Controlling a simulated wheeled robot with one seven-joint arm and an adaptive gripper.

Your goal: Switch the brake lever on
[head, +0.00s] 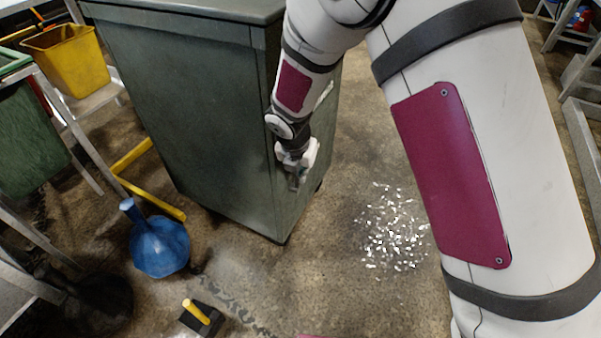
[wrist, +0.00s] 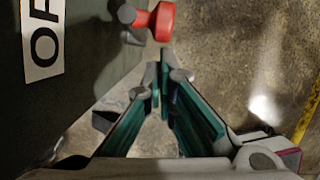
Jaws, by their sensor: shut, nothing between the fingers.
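A lever with a red knob (wrist: 160,20) on a grey stem sits at the top of the wrist view, beside a dark green panel. It looks like the brake lever. A white label (wrist: 42,38) with black letters, partly cut off, is on that panel. My gripper (wrist: 164,70) is shut and empty, its fingertips just below the red knob in the picture; I cannot tell if they touch the lever. In the head view my gripper (head: 295,182) is at the right side of the dark green cabinet (head: 190,110), and I cannot make out the lever there.
A blue container (head: 160,247) and a black block with a yellow handle (head: 197,312) are on the floor at the lower left. A yellow bin (head: 68,57) stands at the upper left. White scraps (head: 392,232) litter the floor right of the cabinet.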

